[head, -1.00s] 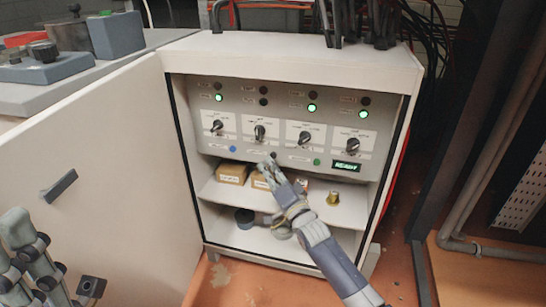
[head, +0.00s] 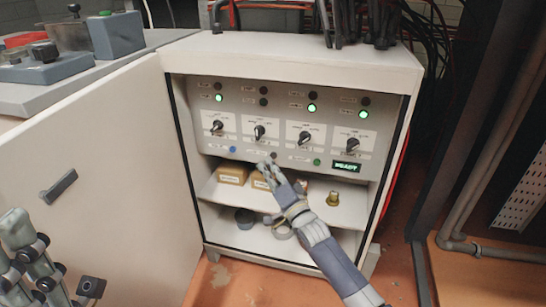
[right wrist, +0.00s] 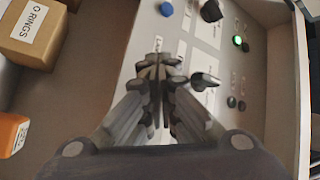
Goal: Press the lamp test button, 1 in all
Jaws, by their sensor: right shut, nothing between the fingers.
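The control panel (head: 212,142) is set in an open white cabinet. Its bottom row holds a blue button (head: 232,149), a small dark button (head: 274,155) and a green button (head: 317,162); their labels are too small to read. My right gripper (head: 265,168) is shut and empty, its tips just below and left of the dark button, seemingly apart from it. In the right wrist view my right gripper (right wrist: 158,68) points at the panel, with the blue button (right wrist: 166,9) beyond; its fingers hide what lies behind them. My left gripper (head: 22,232) is at the lower left, away from the panel.
The panel has several rotary switches (head: 352,145), green lamps lit (head: 363,114), and a READY display (head: 346,166). Boxes (head: 232,173) and a brass part (head: 333,198) stand on the shelf under the panel. The cabinet door (head: 110,190) stands open at left.

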